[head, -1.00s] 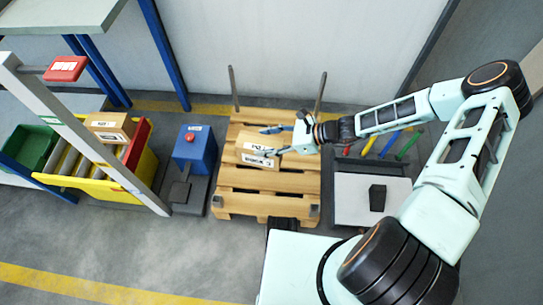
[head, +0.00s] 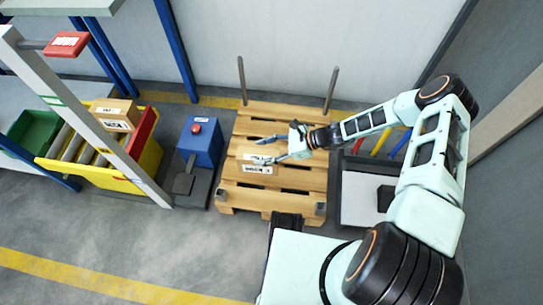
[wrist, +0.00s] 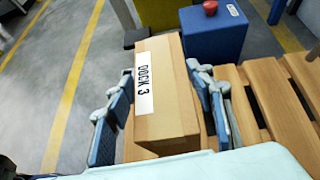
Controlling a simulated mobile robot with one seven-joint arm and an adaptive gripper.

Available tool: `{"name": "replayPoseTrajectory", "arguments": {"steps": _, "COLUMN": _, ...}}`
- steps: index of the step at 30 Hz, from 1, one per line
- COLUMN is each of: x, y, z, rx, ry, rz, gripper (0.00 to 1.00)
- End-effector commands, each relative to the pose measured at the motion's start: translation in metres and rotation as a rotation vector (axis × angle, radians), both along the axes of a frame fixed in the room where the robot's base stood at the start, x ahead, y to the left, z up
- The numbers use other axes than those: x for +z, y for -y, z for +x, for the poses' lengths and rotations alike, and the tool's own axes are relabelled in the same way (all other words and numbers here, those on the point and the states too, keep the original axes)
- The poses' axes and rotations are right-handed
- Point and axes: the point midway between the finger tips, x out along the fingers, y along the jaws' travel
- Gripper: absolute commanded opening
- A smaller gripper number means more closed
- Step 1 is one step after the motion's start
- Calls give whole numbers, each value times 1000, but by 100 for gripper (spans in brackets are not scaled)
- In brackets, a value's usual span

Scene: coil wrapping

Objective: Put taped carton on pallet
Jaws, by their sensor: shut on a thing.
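A brown carton (head: 258,159) is at the wooden pallet (head: 235,190), over its left middle slats in the head view. In the wrist view, the carton (wrist: 178,115) has a white label reading DOCK 3 and sits between the two blue-padded fingers. My gripper (head: 260,149) is shut on this carton, one finger on each side. The carton looks level and low against the slats; whether it touches them fully I cannot tell. The pallet slats (wrist: 280,105) show to the right in the wrist view.
Two grey posts (head: 242,80) rise at the pallet's back. A blue box with a red button (head: 203,143) stands left of the pallet. Another carton (head: 114,112) sits on the yellow roller stand (head: 120,176). A grey-white platform (head: 362,203) stands right.

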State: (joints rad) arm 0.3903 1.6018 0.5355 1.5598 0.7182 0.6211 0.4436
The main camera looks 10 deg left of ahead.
Motion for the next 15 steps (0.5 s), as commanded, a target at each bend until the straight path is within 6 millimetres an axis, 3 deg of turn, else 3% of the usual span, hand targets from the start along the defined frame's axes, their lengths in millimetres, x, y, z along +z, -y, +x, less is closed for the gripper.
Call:
{"name": "replayPoseTrajectory", "arguments": {"steps": 1, "x": -15, "y": 2, "z": 8, "rx": 0, "ry": 1, "rz": 2, "gripper": 0}}
{"name": "replayPoseTrajectory", "arguments": {"steps": 6, "x": -41, "y": 10, "z": 29, "rx": 0, "ry": 1, "rz": 3, "gripper": 0}}
{"name": "replayPoseTrajectory", "arguments": {"steps": 15, "x": -55, "y": 16, "z": 43, "rx": -1, "ry": -1, "rz": 4, "gripper": 0}}
